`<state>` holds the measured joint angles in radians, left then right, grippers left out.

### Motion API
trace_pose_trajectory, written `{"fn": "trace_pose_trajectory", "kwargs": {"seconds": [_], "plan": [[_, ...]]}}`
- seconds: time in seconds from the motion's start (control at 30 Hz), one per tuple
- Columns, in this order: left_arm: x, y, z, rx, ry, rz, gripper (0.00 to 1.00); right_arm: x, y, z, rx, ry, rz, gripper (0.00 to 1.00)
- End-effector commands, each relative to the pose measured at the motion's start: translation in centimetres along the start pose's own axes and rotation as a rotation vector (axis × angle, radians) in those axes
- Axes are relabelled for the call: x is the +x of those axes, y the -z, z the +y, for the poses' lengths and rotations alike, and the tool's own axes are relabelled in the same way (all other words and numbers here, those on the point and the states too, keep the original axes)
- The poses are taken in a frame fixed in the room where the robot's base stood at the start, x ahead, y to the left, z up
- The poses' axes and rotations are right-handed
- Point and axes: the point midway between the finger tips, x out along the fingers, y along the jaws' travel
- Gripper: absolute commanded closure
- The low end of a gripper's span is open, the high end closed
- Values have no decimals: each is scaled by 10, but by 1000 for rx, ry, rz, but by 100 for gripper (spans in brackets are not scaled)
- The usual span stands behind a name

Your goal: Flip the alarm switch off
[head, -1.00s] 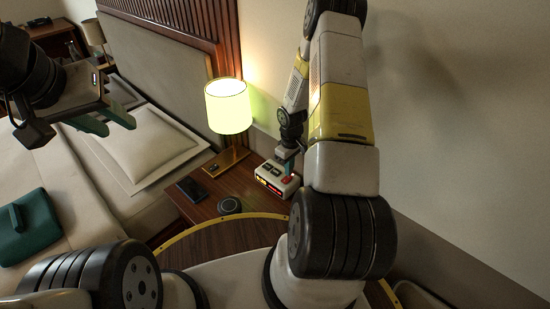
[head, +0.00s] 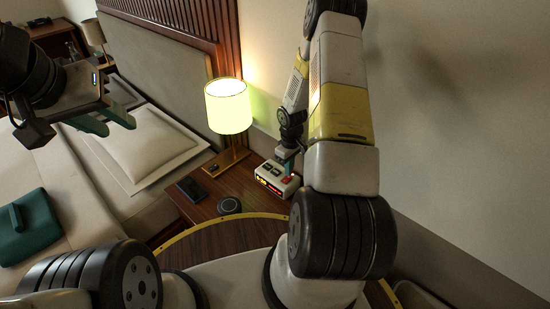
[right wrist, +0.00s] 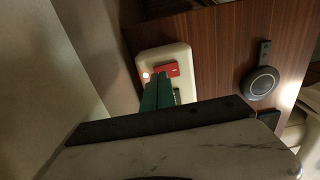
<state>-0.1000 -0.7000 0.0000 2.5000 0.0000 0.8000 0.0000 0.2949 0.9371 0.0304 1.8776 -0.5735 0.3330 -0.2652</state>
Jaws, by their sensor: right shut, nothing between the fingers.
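The alarm clock (head: 268,180) is a white box with a lit red display, standing on the wooden nightstand near the wall. In the right wrist view its pale top (right wrist: 149,58) carries a red switch (right wrist: 168,70) with a small white mark, and a light glows beside it. My right gripper (head: 289,170) is over the clock. Its green fingers (right wrist: 157,76) are together and empty, with their tips at the red switch's near edge; I cannot tell whether they touch. They hide part of the clock's top. My left gripper (head: 112,124) is open and empty above the bed.
A dark phone (head: 191,189) and a round black device (head: 229,206) lie on the nightstand (head: 207,209). The wall (head: 450,150) is close on the right. A green bag (head: 25,228) lies on the bed.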

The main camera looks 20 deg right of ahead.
Motion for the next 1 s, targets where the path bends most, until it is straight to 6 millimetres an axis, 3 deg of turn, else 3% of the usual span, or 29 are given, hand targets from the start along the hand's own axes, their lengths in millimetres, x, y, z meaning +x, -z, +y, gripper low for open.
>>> {"fn": "trace_pose_trajectory", "kwargs": {"seconds": [1.0], "plan": [[0,0,0,0,0,0,64,10,0,0,0,0,0,100]]}}
